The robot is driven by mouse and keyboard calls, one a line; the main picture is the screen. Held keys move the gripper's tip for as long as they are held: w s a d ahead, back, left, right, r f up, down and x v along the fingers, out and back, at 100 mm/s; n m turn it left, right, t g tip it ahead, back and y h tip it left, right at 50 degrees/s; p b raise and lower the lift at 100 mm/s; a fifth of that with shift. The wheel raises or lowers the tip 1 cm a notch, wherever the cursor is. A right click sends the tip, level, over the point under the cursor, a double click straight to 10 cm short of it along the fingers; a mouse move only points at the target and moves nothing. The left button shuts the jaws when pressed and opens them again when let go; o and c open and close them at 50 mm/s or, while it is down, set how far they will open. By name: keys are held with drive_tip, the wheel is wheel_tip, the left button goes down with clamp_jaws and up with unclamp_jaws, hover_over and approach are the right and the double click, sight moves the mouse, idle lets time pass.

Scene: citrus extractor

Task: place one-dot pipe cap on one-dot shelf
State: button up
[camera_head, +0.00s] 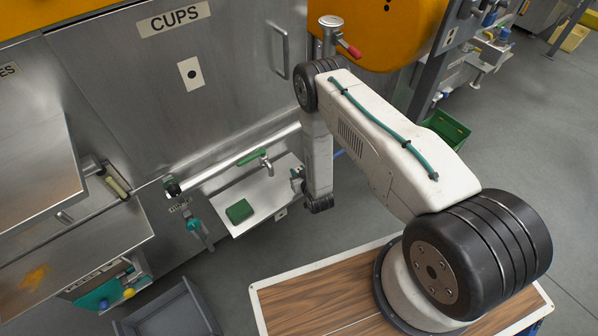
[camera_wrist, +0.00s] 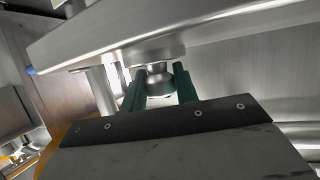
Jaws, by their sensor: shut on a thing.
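In the wrist view my gripper (camera_wrist: 159,88) has its two dark green fingers on either side of a rounded metal piece (camera_wrist: 159,79), which looks like the pipe cap, and is shut on it. The piece is close under a wider metal part (camera_wrist: 150,54); I cannot tell whether they touch. No dot mark shows on it. In the head view my arm hangs down at the right end of a small metal shelf (camera_head: 252,212). My gripper is mostly hidden there.
A green pad (camera_head: 239,211) lies on the shelf. A metal pipe (camera_head: 235,156) runs behind it. A grey bin (camera_head: 170,316) stands below left. A teal-handled valve (camera_head: 194,225) is left of the shelf.

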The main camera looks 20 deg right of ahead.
drive_tip(key=o, duration=1)
drive_tip(key=shift+r, duration=0.1)
